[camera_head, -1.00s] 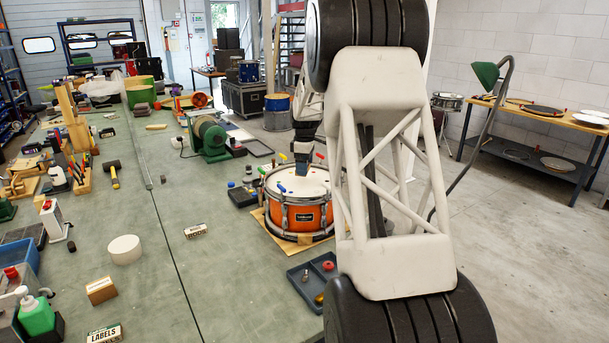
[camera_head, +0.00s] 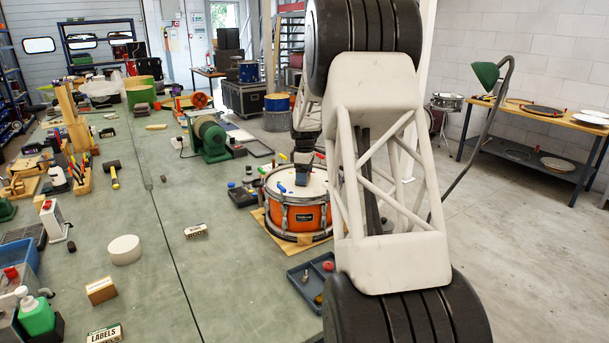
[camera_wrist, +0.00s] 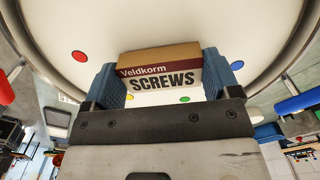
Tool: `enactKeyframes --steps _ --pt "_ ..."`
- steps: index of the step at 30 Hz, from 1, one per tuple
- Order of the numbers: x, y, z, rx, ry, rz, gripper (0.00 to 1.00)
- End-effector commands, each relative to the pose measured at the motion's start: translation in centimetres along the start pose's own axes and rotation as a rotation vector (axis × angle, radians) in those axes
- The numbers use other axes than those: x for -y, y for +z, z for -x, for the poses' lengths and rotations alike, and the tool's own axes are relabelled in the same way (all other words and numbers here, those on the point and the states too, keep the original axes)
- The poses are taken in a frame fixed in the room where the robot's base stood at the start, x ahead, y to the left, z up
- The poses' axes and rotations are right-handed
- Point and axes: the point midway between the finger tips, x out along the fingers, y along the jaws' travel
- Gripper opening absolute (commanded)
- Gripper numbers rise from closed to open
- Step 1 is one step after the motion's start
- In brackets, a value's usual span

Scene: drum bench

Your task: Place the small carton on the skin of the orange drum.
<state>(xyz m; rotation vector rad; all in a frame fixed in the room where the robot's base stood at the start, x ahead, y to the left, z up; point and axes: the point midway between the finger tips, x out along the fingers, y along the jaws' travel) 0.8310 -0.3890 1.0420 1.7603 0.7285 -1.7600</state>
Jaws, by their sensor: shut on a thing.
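The orange drum (camera_head: 305,218) stands upright on a wooden board. Its pale skin (camera_head: 312,188) faces up. My gripper (camera_head: 302,178) is over the skin, pointing down. In the wrist view, my gripper (camera_wrist: 165,78) is shut on a small carton (camera_wrist: 160,72), brown and white and marked "Veldkorm SCREWS", held between its blue fingers. The skin (camera_wrist: 85,25) fills the background behind the carton, with coloured dots on it. I cannot tell whether the carton touches the skin. The carton is not clear in the head view.
Coloured clips ring the drum's rim. A grey tray (camera_head: 312,278) with small parts lies in front of the drum, and a dark bin (camera_head: 242,196) stands left of it. A "RODS" box (camera_head: 196,231) and a white disc (camera_head: 124,250) lie on the green bench.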

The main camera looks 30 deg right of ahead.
Motion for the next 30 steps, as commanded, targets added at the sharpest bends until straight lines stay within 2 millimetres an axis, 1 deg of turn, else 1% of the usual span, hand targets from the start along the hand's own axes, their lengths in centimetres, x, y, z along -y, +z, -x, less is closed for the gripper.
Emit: enactKeyframes --steps 6,7,9,10,17,22,26,30 --pt "0.0 0.0 -0.3 0.0 0.0 0.0 0.56" --pt "0.0 0.0 -0.3 0.0 0.0 0.0 0.87" --pt "0.0 0.0 -0.3 0.0 0.0 0.0 0.98" --pt "0.0 0.0 -0.3 0.0 0.0 0.0 1.0" --pt "0.0 0.0 -0.3 0.0 0.0 0.0 1.0" --pt "0.0 0.0 0.2 0.0 0.001 0.0 1.0" --pt "0.0 0.0 1.2 0.0 0.001 0.0 1.0" --pt "-0.1 0.0 2.9 -0.001 0.002 0.0 1.0"
